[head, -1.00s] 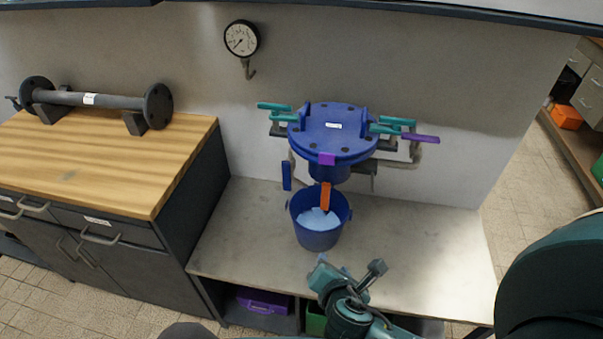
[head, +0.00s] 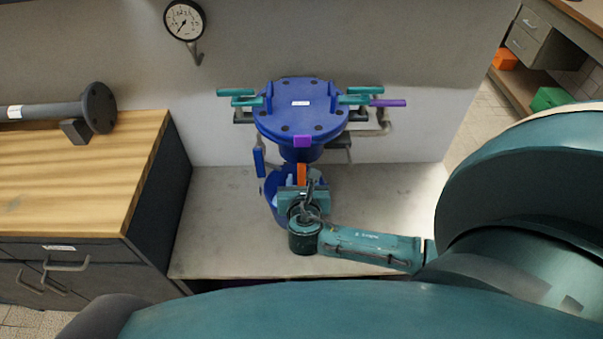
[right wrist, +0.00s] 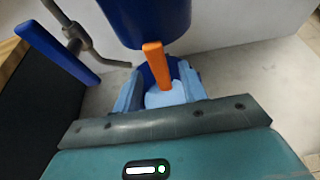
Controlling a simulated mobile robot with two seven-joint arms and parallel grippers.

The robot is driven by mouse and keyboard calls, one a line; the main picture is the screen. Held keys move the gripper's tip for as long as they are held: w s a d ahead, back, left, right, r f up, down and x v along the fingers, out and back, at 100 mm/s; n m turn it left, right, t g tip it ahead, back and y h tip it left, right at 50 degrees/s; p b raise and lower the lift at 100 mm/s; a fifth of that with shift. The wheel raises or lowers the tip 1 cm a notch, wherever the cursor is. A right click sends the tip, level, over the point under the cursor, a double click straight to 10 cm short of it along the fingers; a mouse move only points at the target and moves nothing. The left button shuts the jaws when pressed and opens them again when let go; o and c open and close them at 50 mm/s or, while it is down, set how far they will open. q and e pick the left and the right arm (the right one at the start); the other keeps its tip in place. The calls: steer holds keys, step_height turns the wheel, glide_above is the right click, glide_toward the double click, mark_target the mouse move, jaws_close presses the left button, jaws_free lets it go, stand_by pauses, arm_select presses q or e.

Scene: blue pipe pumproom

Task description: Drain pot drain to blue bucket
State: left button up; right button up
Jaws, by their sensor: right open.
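The blue pot (head: 300,115) is mounted on the wall, with a bolted lid and a purple tab at its front. An orange drain handle (head: 301,173) hangs below it and also shows in the right wrist view (right wrist: 155,65). The blue bucket (head: 274,187) stands on the bench under the pot, partly hidden by my right gripper. My right gripper (head: 303,186) is open just in front of the orange handle. In the right wrist view its two light blue fingers (right wrist: 160,78) are spread to either side of the handle's lower end. I cannot tell whether they touch it. My left gripper is not in view.
Teal handles (head: 360,94) and a purple handle (head: 388,103) stick out beside the pot. A blue lever (head: 259,162) hangs at its left. A wooden-topped cabinet (head: 85,180) stands left. The bench (head: 215,235) is bare left of the bucket.

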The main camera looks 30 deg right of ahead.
mark_target(302, 176)
steer(key=shift+x, duration=1.95)
steer(key=shift+c, duration=0.3)
jaws_close()
